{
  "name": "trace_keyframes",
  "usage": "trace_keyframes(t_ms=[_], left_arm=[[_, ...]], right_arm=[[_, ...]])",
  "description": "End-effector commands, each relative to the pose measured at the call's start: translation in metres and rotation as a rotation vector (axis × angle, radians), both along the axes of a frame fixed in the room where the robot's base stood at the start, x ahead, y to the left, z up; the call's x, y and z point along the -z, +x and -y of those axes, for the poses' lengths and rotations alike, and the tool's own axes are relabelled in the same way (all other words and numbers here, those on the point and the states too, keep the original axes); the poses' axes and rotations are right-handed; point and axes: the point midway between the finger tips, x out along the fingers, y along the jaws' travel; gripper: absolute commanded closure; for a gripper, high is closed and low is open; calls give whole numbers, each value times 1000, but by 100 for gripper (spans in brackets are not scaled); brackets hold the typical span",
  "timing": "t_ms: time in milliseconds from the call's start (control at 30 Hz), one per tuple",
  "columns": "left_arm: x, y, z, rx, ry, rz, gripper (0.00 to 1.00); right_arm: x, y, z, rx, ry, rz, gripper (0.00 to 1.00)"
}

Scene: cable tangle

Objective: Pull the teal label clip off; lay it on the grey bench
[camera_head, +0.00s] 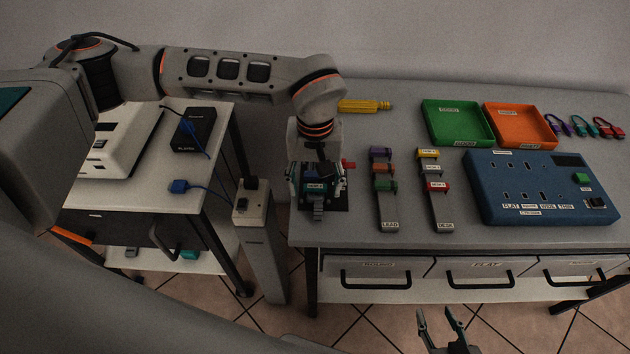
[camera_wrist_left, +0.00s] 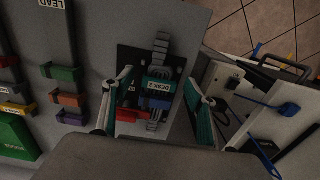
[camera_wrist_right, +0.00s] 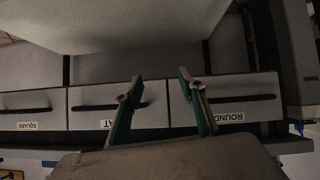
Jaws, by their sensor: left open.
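The teal label clip (camera_wrist_left: 171,88), with a white label that seems to read DESK 2, sits across a grey ribbed strip (camera_wrist_left: 161,48) on a black plate. A blue clip sits right beside it on the strip. My left gripper (camera_wrist_left: 159,77) is open, with one finger on each side of the clip and a gap visible on both sides. In the head view the clip's label (camera_head: 318,186) shows beneath my left gripper (camera_head: 318,173). The grey bench (camera_head: 400,110) lies around the plate. My right gripper (camera_head: 441,314) is open and empty in front of the bench drawers.
Two strips (camera_head: 386,212) with coloured clips, green (camera_head: 459,142) and orange trays (camera_head: 520,145) and a blue panel (camera_head: 500,207) stand to the right. A power post (camera_head: 252,205) stands left of the bench edge.

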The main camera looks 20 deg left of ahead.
Motion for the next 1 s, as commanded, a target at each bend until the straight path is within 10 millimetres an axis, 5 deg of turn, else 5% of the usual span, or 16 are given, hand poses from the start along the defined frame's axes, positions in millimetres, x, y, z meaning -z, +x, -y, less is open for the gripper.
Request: trace_keyframes(t_ms=[67,200,267,300,400,1000], left_arm=[[0,0,0,0,0,0,48],[0,0,0,0,0,0,83],[0,0,0,0,0,0,83],[0,0,0,0,0,0,66],[0,0,0,0,0,0,86],[-5,0,0,0,-1,1,86]], right_arm=[[0,0,0,0,0,0,60],[1,0,0,0,-1,-2,60],[2,-1,0,0,-1,-3,60],[2,-1,0,0,-1,-5,60],[4,-2,1,0,-2,-8,60],[0,-2,1,0,-3,-5,60]])
